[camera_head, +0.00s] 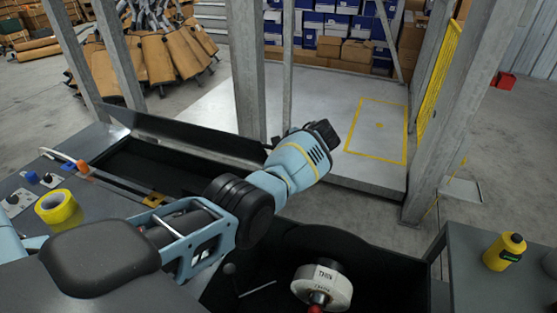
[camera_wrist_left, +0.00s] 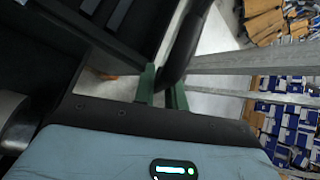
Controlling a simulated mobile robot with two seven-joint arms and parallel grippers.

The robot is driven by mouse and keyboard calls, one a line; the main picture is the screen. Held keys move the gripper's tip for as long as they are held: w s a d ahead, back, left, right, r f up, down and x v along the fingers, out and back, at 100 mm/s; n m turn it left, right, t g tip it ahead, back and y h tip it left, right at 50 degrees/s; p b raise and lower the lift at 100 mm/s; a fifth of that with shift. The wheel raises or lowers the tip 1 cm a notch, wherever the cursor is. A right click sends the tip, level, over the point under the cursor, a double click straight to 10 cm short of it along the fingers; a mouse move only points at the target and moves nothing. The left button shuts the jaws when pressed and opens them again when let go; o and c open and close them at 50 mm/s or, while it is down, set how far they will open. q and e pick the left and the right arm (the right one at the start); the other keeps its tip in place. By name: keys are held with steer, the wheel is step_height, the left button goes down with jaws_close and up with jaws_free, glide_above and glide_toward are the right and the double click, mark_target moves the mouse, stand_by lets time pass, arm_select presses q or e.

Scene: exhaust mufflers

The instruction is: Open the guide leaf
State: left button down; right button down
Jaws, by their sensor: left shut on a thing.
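My left arm reaches in from the left in the head view, and its blue and black hand (camera_head: 302,158) is at the right end of a long dark panel, which looks like the guide leaf (camera_head: 185,135). The fingers are hidden there. In the left wrist view, the two green fingers of my left gripper (camera_wrist_left: 163,76) are shut on a dark, curved edge (camera_wrist_left: 184,42), seemingly part of the leaf. The leaf stands tilted up along the far side of a dark, open trough (camera_head: 140,170). My right gripper is in neither view.
Grey steel posts (camera_head: 245,70) rise just beyond the hand. A pale platform with a yellow floor outline (camera_head: 378,127) lies behind. A yellow tape roll (camera_head: 58,208) is on the left bench. A yellow bottle (camera_head: 504,252) stands on the right table. A dark bin (camera_head: 385,265) is in front.

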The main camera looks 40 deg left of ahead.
arm_select(q)
steer(key=shift+w+a+r, duration=0.1)
steer(key=shift+w+r, duration=0.1)
steer(key=shift+w, duration=0.1)
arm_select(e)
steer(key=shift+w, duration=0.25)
arm_select(q)
steer(key=c, duration=1.5)
jaws_free()
steer(key=shift+o, duration=0.2)
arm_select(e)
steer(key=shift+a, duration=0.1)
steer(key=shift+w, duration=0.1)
